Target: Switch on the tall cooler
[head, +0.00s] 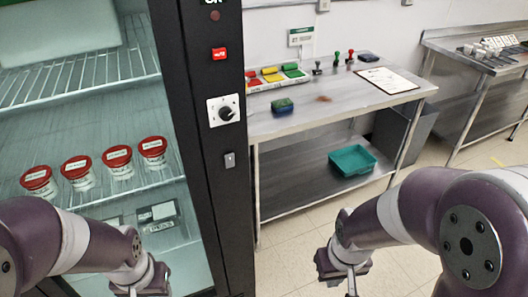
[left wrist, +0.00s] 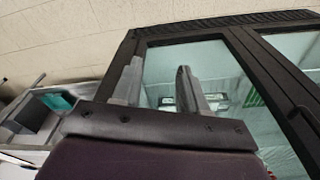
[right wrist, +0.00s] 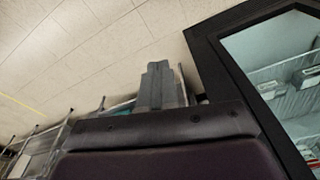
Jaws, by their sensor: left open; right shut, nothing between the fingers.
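The tall cooler (head: 198,130) stands at the left of the head view, black-framed with a glass door. Its side panel carries a red rocker switch (head: 220,54), a black knob on a white plate (head: 225,112), a small grey switch (head: 229,160) and a dark round lamp (head: 215,15). My right gripper (head: 350,284) is low at the right of the cooler, apart from it; its fingers are together and empty in the right wrist view (right wrist: 160,85). My left gripper (head: 150,284) is low in front of the glass door; its fingers stand apart and empty in the left wrist view (left wrist: 158,85).
Several red-lidded tubs (head: 76,166) stand on a shelf behind the glass. A steel table (head: 330,108) right of the cooler bears colored blocks, stamps and a clipboard (head: 388,80). A teal bin (head: 352,160) sits on its lower shelf. Floor is clear before it.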

